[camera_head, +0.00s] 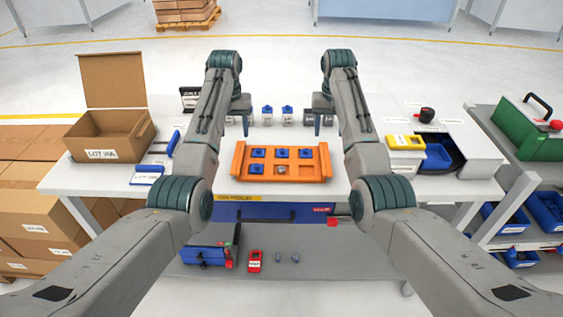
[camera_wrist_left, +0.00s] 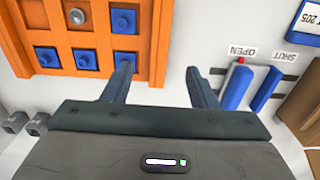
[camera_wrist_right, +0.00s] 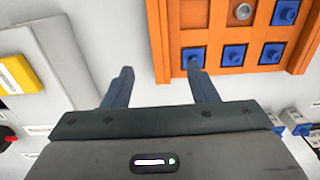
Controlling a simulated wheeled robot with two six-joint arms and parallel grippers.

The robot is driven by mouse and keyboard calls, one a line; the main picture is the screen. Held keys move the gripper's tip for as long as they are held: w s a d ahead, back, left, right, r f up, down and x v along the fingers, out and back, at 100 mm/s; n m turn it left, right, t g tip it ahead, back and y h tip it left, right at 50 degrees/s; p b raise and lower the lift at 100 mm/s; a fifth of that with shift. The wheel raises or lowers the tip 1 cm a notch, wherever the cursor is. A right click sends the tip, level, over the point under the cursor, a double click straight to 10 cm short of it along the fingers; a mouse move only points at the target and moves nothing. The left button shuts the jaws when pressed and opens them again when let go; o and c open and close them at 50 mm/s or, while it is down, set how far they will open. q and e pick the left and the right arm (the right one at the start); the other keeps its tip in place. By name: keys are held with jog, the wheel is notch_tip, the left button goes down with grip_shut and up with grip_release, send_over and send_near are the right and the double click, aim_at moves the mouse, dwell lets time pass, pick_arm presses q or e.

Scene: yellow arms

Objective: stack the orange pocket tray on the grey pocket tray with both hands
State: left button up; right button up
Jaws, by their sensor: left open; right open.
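The orange pocket tray (camera_head: 305,172) lies flat on the white table in front of me. Blue blocks sit in several of its pockets, and a round metal piece (camera_head: 281,170) sits in one. The tray also shows in the left wrist view (camera_wrist_left: 75,42) and the right wrist view (camera_wrist_right: 220,30). My left gripper (camera_head: 240,128) is open and empty above the tray's back left side. My right gripper (camera_head: 318,126) is open and empty above its back right side. No gripper holds the tray. I cannot make out the grey pocket tray in any view.
An open cardboard box (camera_head: 110,135) stands at the left. Small grey blocks with blue tops (camera_head: 267,115) stand behind the tray. White tabletop is free on both sides of the tray.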

aim_at(325, 157)
pick_arm(q)
notch_tip(325, 157, down, 10)
jog(key=shift+w+f, duration=0.15)
jog(key=shift+f, duration=0.05)
pick_arm(e)
notch_tip(325, 157, down, 10)
jog(key=shift+w+f, duration=0.15)
pick_arm(q)
jog(key=shift+r, duration=0.1)
grip_shut()
pick_arm(e)
grip_shut()
